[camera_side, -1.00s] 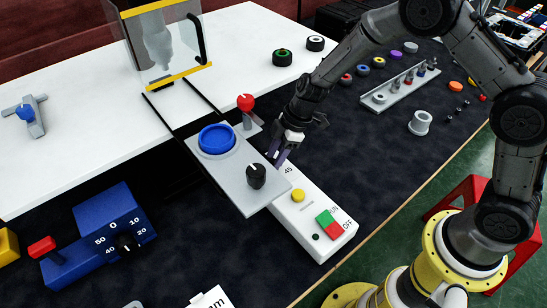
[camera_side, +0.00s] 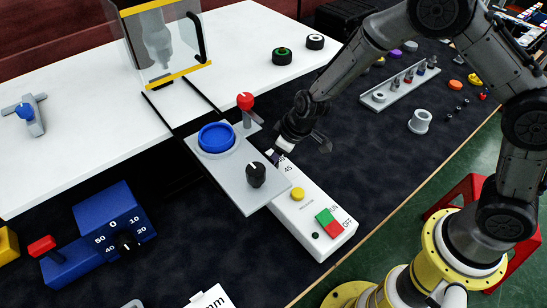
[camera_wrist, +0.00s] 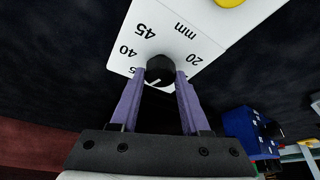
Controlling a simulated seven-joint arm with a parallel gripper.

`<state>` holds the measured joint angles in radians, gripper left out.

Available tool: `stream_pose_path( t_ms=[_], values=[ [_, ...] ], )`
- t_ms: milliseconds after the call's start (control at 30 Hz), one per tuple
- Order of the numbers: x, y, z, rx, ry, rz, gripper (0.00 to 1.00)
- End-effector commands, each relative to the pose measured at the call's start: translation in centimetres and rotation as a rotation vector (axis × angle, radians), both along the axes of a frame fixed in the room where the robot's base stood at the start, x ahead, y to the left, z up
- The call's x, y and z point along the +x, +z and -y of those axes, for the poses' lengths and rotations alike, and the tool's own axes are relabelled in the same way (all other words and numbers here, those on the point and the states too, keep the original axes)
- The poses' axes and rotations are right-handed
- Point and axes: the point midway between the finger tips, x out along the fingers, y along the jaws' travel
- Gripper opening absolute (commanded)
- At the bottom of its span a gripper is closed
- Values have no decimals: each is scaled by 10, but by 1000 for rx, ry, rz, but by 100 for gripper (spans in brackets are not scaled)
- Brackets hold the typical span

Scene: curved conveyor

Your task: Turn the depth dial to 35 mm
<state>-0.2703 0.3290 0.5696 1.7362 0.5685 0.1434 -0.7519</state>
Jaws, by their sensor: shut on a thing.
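The depth dial is a small black round knob (camera_wrist: 160,69) on the end of a white panel (camera_wrist: 176,20) marked 45, 40, 20 and mm. In the wrist view, my gripper (camera_wrist: 161,76) has its two purple fingers on either side of the knob, shut on it. A pale line on the knob points to the lower left in that view. The marks nearest the fingers are partly hidden. In the side view, my gripper (camera_side: 278,151) is at the far end of the white panel (camera_side: 301,217) and hides the dial.
A grey plate (camera_side: 228,182) with a blue ring (camera_side: 217,138) and a black knob (camera_side: 256,175) lies left of the panel. A red-knobbed lever (camera_side: 245,102) stands close to my gripper. A blue box (camera_side: 110,215) with its own numbered dial stands at left.

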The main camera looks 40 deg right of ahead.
Motion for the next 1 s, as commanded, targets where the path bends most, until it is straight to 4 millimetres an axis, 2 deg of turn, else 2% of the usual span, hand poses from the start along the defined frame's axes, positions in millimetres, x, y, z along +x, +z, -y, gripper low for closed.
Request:
stream_pose_path(
  t_ms=[633,667,700,800,1000],
  values=[
    [1,1,0,1,-35,3,0],
    [1,1,0,0,-35,2,51],
    [1,1,0,1,-35,2,59],
    [1,1,0,1,-34,2,76],
    [0,0,0,0,-34,1,76]
  ],
)
